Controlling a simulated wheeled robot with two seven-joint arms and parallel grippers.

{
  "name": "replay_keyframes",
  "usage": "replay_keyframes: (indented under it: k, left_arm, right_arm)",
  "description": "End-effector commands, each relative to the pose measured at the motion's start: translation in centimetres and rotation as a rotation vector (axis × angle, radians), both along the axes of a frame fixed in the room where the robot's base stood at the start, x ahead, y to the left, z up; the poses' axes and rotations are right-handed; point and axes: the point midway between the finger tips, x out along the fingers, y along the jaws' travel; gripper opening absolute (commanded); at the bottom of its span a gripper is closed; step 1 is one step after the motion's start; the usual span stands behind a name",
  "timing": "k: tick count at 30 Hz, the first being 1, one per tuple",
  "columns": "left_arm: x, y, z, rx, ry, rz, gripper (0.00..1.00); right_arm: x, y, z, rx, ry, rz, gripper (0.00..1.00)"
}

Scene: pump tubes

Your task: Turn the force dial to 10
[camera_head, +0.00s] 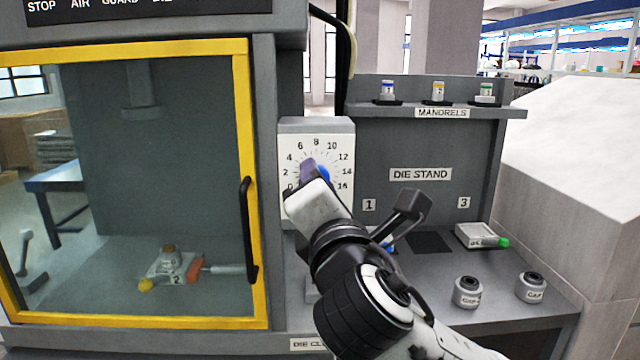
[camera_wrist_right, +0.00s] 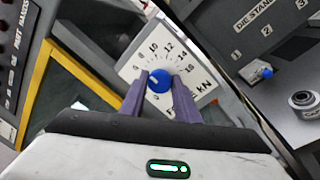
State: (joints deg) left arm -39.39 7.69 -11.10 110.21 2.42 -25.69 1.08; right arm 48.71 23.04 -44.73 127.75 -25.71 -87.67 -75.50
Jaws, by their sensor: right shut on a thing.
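The force dial is a white plate (camera_head: 343,150) with numbers from 0 to 16 around a blue knob (camera_head: 323,173). In the wrist view the blue knob (camera_wrist_right: 159,81) sits between the two purple fingers of my right gripper (camera_wrist_right: 160,84), which is shut on it. A short pale mark shows on the knob's face, but I cannot surely read which number it points to. In the head view my right gripper (camera_head: 314,174) reaches up from below and covers the lower left of the dial. My left gripper is in neither view.
A yellow-framed door (camera_head: 242,120) with a black handle (camera_head: 248,230) stands left of the dial.

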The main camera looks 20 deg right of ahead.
Motion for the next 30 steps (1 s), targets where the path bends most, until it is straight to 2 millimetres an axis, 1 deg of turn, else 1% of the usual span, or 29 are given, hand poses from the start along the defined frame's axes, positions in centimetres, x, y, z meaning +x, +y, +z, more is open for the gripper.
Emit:
replay_keyframes:
  k: [6, 15, 22, 30]
  left_arm:
    - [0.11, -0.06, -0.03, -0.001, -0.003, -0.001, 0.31]
    - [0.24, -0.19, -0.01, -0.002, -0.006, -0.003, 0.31]
    - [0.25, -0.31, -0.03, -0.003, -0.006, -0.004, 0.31]
    - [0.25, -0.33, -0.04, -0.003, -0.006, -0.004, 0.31]
  right_arm:
    - [0.02, 0.17, -0.09, 0.196, -0.055, 0.003, 0.07]
    - [0.04, 0.17, -0.07, 0.402, -0.116, 0.001, 0.07]
    - [0.03, 0.18, 0.02, 0.493, -0.143, 0.003, 0.07]
    - [0.03, 0.14, 0.11, 0.528, -0.157, 0.001, 0.07]
